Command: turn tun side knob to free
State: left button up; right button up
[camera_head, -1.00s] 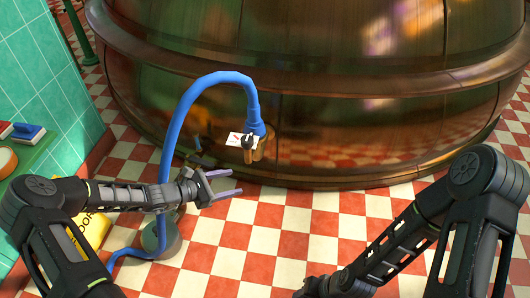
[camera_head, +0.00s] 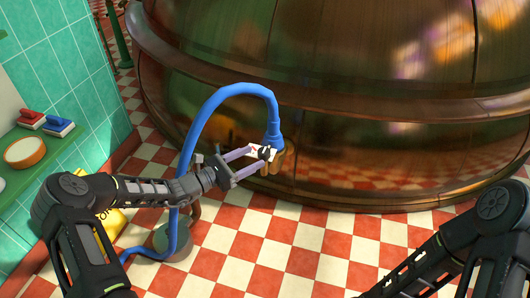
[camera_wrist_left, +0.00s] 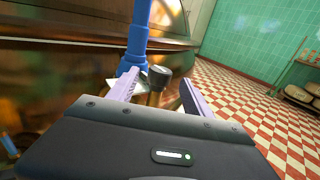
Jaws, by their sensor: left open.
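The side knob (camera_head: 266,153) is a small black knob on a brass fitting at the side of the copper tun (camera_head: 340,110). A white card with a red mark (camera_head: 254,151) sits beside it. A blue hose (camera_head: 200,110) joins the fitting from above. My left gripper (camera_head: 248,162) is open, its two pale purple fingers pointing at the knob. In the left wrist view the knob (camera_wrist_left: 159,76) shows between the open fingertips, and I cannot tell whether they touch it. My right arm shows at the lower right, but its gripper is out of view.
The blue hose arches down to a grey round base (camera_head: 174,242) on the red and white floor. A green shelf (camera_head: 40,150) at the left holds two brushes and a round wooden item. A yellow object (camera_head: 112,222) lies behind my left arm.

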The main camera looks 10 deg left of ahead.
aim_at(265, 150)
pick_arm(q)
jog(key=b+x, duration=0.1)
jog(key=x, duration=0.4)
jog(key=shift+w+d, duration=0.25)
jog(key=shift+d, duration=0.05)
jog(key=shift+c, duration=0.6)
grip_shut()
